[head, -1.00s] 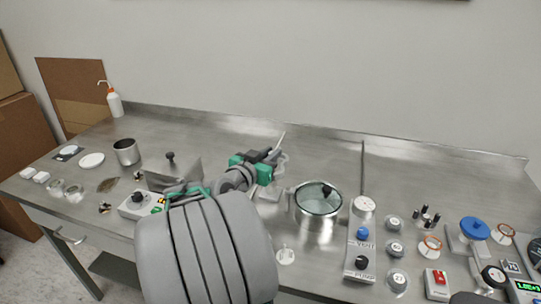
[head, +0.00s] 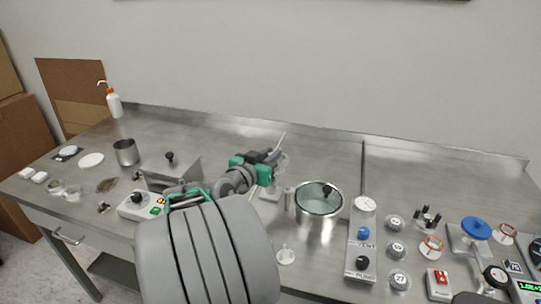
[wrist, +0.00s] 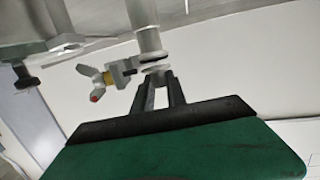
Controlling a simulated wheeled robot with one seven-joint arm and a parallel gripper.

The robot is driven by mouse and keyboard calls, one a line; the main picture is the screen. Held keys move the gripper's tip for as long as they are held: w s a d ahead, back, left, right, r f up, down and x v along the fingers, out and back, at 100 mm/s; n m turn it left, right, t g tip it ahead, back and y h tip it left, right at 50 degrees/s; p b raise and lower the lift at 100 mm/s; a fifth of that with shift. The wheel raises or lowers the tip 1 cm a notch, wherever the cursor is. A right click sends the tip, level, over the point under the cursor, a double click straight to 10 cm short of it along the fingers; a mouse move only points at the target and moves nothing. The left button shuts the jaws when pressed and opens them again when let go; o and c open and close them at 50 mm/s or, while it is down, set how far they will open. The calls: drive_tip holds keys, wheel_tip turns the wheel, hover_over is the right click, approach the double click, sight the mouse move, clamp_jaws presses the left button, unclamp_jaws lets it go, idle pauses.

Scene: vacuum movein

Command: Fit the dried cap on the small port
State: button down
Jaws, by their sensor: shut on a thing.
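My gripper (wrist: 159,80) is shut on a small pale disc, which looks like the cap (wrist: 156,69), seen nearly edge-on at the fingertips. Just above it a grey vertical tube ends in a flange, which looks like the small port (wrist: 152,57). The cap is very close under the flange; I cannot tell if they touch. A hinged clamp (wrist: 108,78) with a yellow and red-tipped wing nut hangs open to the left of the port. In the head view my gripper (head: 273,160) is left of the glass-lidded pot; the cap is too small to see there.
The glass-lidded pot (head: 318,200) stands right of my gripper. A panel with gauge and knobs (head: 362,240) is further right. A steel box (head: 172,172), a metal beaker (head: 126,152) and a control box (head: 141,205) stand left. The rear of the bench is mostly clear.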

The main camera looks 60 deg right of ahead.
drive_tip(key=shift+f+b, duration=0.4)
drive_tip(key=shift+b, duration=0.05)
idle(0.3)
drive_tip(key=c, duration=1.3)
unclamp_jaws()
drive_tip(key=a, duration=0.5)
drive_tip(key=a+r, duration=0.1)
drive_tip(key=a, duration=0.1)
drive_tip(key=shift+w+a+r+b, duration=0.1)
drive_tip(key=shift+w+a+b, duration=0.05)
drive_tip(key=shift+a+b, duration=0.25)
